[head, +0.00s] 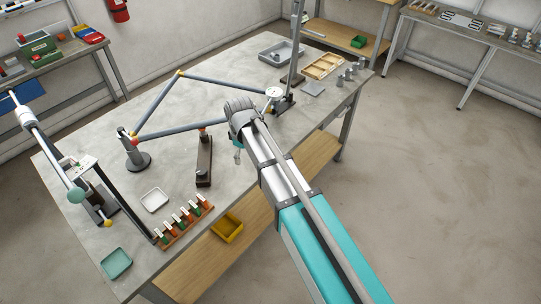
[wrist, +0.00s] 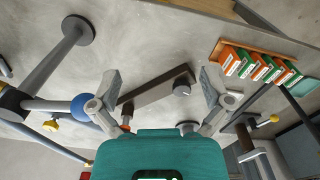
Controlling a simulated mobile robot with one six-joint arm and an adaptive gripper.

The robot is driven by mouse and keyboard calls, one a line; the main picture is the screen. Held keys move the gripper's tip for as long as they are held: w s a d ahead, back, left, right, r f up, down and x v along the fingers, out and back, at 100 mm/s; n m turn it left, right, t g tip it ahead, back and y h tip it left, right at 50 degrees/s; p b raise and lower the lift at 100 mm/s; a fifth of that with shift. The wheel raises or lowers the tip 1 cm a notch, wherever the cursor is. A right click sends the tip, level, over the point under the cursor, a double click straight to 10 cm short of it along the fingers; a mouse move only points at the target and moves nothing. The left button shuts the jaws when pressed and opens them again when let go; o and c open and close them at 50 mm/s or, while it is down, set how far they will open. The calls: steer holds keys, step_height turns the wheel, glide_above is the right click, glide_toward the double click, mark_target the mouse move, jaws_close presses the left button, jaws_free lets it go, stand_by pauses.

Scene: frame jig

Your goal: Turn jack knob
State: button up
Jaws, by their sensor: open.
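The jack appears as a dark, narrow bar-like base (head: 205,160) on the grey table, with a short orange-topped post at its far end. A small round knob (head: 203,182) seems to sit at its near end. In the wrist view the jack's bar (wrist: 152,92) lies slantwise between my fingers, and the round dark knob (wrist: 182,89) shows closer to the right finger. My gripper (wrist: 160,75) is open and empty, and I see no contact with the knob. In the head view my gripper (head: 238,154) is right of the jack, mostly hidden by my wrist.
A grey tube frame (head: 165,133) with yellow joints stands behind and left of the jack. A rack of orange and green blocks (head: 183,222), a white tray (head: 154,199) and a green tray (head: 116,263) are near the front. A dial post (head: 283,100) stands far right.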

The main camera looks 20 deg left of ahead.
steer(key=w+d+m, duration=0.2)
steer(key=w+d, duration=0.1)
steer(key=d, duration=0.6)
steer(key=shift+m, duration=0.4)
steer(key=shift+f, duration=0.1)
steer(key=s+d+m, duration=0.2)
steer(key=d+m, duration=0.4)
steer(key=d, duration=1.1)
steer(key=s+d+m, duration=0.3)
steer(key=d+m, duration=0.4)
steer(key=d, duration=1.1)
steer(key=shift+s+f+b, duration=0.2)
steer(key=shift+f+b, duration=0.2)
steer(key=shift+b, duration=0.05)
